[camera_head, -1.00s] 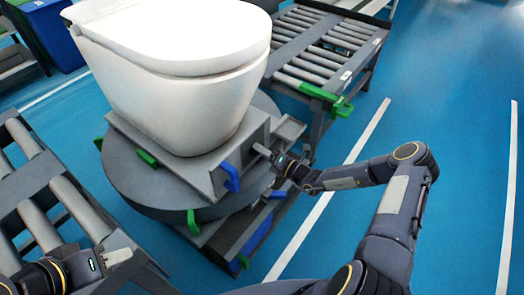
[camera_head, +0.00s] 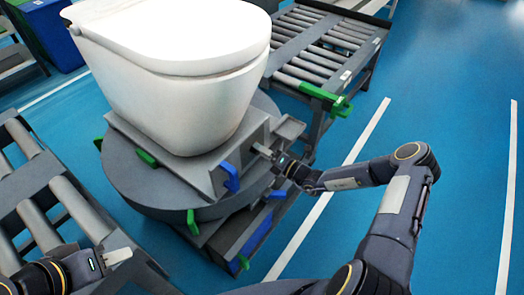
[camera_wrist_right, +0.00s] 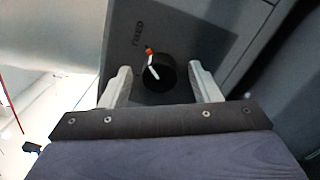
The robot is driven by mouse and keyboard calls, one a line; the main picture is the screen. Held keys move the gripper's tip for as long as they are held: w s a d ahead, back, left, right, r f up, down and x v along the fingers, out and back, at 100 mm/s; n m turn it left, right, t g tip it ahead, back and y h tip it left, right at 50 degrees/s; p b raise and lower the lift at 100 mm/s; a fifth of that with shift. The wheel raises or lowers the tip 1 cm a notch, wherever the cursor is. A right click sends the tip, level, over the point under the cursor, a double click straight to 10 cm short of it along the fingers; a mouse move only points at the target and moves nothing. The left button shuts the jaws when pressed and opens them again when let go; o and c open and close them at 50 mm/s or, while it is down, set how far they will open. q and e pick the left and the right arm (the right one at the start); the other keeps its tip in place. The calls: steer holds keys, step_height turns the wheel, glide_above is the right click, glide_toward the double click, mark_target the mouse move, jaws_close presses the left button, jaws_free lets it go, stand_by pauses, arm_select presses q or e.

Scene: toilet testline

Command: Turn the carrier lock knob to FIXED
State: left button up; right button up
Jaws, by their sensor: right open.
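The carrier lock knob (camera_wrist_right: 157,73) is black and round with a white pointer line, on a dark panel (camera_wrist_right: 185,28) in the right wrist view. The pointer's upper end is near an orange mark just below the lettering FIXED (camera_wrist_right: 139,33). My right gripper (camera_wrist_right: 163,84) is open, with one pale finger on each side of the knob and visible gaps. In the head view the right gripper (camera_head: 264,151) is at the carrier's (camera_head: 203,177) right side, and the knob is hidden. My left gripper (camera_head: 117,256) is away at lower left; its jaw gap cannot be made out.
A white toilet (camera_head: 180,85) sits on the carrier over a round grey turntable (camera_head: 130,178). Blue (camera_head: 231,177) and green (camera_head: 193,222) tabs stick out at the front. Roller conveyors stand at left (camera_head: 50,195) and behind (camera_head: 325,45). Blue floor is clear at right.

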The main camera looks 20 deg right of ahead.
steer(key=v, duration=0.7)
steer(key=shift+s+d, duration=0.1)
steer(key=shift+d, duration=0.05)
